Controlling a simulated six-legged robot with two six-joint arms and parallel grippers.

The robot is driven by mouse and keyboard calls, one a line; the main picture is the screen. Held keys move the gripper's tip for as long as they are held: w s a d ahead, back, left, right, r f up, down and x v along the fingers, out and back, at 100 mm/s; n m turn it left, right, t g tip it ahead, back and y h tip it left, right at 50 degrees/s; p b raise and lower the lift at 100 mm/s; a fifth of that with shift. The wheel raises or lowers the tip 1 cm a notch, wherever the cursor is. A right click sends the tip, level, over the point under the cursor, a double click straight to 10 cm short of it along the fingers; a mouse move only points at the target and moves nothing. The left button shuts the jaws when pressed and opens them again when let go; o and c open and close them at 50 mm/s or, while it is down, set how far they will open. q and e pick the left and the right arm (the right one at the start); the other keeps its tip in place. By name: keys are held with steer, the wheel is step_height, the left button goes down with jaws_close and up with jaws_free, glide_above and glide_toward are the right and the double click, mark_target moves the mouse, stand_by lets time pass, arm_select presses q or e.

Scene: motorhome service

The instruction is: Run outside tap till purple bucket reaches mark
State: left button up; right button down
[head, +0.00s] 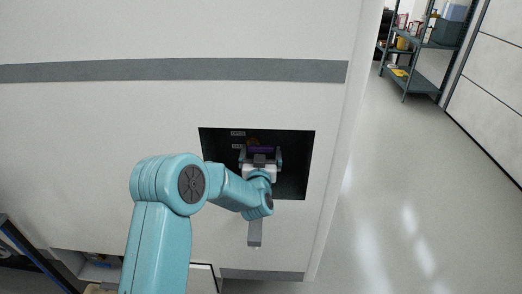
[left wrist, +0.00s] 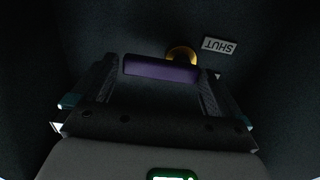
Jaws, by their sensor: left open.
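A dark recess (head: 296,180) is set in the pale motorhome wall. Inside it is a purple bar-shaped handle (head: 260,149), seen also in the left wrist view (left wrist: 160,70), with a brass round part (left wrist: 181,54) behind it. A label reading SHUT (left wrist: 219,46) is beside the brass part. My left gripper (head: 261,155) reaches into the recess, open, with its fingers on either side of the purple handle; whether they touch it cannot be told. A grey spout-like bar (head: 254,233) projects from the wall below the recess. No bucket or mark shows. My right gripper is out of view.
The motorhome wall (head: 120,110) with a grey stripe fills the left and middle. An open lower compartment (head: 95,268) is at the bottom left. Clear floor (head: 400,200) runs along the right, with a metal shelf unit (head: 425,85) at the back.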

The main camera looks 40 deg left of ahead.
arm_select(q)
steer(key=shift+a+r, duration=0.1)
steer(key=shift+a, duration=0.05)
steer(key=c, duration=1.2)
steer(key=shift+b, duration=0.65)
steer(key=n+b, duration=0.2)
steer(key=b, duration=0.1)
steer(key=n+b, duration=0.2)
steer(key=b, duration=0.2)
steer(key=r+n+b, duration=0.1)
steer(key=n+b, duration=0.1)
steer(key=b, duration=0.2)
steer(key=shift+s+a+n, duration=0.1)
steer(key=shift+a+n, duration=0.1)
steer(key=shift+n, duration=0.1)
steer(key=shift+a+r+n+b, duration=0.1)
steer(key=shift+r+n+b, duration=0.2)
steer(key=shift+n+b, duration=0.55)
